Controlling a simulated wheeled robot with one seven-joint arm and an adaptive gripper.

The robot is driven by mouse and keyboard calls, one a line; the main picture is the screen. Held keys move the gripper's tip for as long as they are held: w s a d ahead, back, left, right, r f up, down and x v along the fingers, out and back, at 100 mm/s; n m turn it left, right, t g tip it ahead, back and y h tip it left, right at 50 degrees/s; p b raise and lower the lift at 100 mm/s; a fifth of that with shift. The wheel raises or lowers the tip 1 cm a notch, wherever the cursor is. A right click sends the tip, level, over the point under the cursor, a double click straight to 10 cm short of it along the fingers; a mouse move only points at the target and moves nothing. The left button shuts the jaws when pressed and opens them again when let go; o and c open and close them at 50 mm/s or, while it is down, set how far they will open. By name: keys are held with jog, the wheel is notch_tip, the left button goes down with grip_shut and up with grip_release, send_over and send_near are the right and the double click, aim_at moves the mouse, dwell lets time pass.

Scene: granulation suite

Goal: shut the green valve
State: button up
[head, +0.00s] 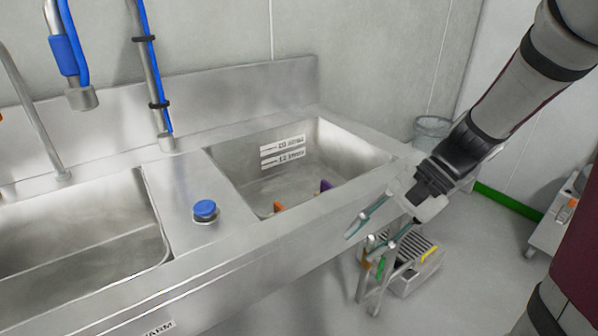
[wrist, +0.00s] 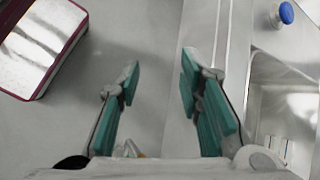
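I cannot make out a green valve for certain in either view. A small green part (head: 380,268) shows low beside the sink, under my gripper, close to an orange part; it is too small to tell what it is. My gripper (head: 369,242) hangs in front of the sink's right end, above the floor, its teal-padded fingers pointing down and left. In the wrist view my gripper (wrist: 161,62) is open, with nothing between the fingers.
The steel sink (head: 230,262) has a blue knob (head: 204,208) between its basins. The right basin holds orange and purple items. A step-like stand (head: 412,262) is below my gripper. A bin (head: 432,128) stands behind.

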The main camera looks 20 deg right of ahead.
jog(key=w+d+f+m+t+y+b, duration=0.35)
jog(key=w+d+f+m, duration=0.2)
jog(key=f, duration=0.45)
jog(key=m+t+h+b, duration=0.6)
jog(key=m+t+b, duration=0.65)
jog(key=m, duration=0.35)
send_near(384, 264)
jog(key=shift+t+y, duration=0.25)
jog(key=shift+t, duration=0.05)
jog(key=b+x, duration=0.1)
jog(key=x, duration=0.2)
jog(key=b+x, duration=0.1)
jog(key=x, duration=0.3)
jog(key=b+x, duration=0.1)
jog(key=x, duration=0.2)
jog(key=shift+w+a+f, duration=0.15)
jog(key=shift+w+f, duration=0.15)
jog(key=shift+w, duration=0.05)
grip_shut()
